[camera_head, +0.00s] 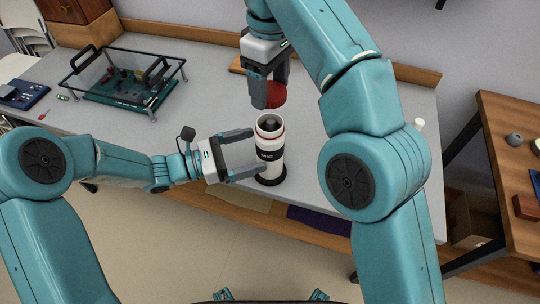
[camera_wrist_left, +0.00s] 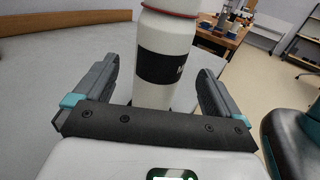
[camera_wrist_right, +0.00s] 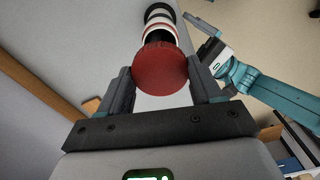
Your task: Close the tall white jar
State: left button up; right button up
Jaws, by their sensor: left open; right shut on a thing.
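The tall white jar (camera_head: 269,160) stands upright on the grey table, with a black band, a dark base and an open top with a red ring. It also shows between the fingers in the left wrist view (camera_wrist_left: 164,50). My left gripper (camera_head: 253,154) is open, its fingers on either side of the jar's body. My right gripper (camera_head: 270,92) is shut on the red lid (camera_head: 273,96), holding it above the jar's mouth and slightly toward the back. In the right wrist view the red lid (camera_wrist_right: 160,70) covers part of the jar (camera_wrist_right: 160,20).
A clear-topped case with black handles (camera_head: 125,82) stands at the table's back left. A dark blue device (camera_head: 22,93) lies at the far left. A wooden side table (camera_head: 515,150) with small items is at the right. The tabletop around the jar is mostly clear.

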pick_arm(q)
jog(key=x, duration=0.7)
jog(key=c, duration=1.5)
pick_arm(e)
send_over(270, 115)
jog(key=s, duration=0.3)
jog(key=shift+w+f, duration=0.2)
jog(key=shift+f, duration=2.3)
jog(key=shift+f, duration=0.9)
jog(key=shift+f, duration=0.55)
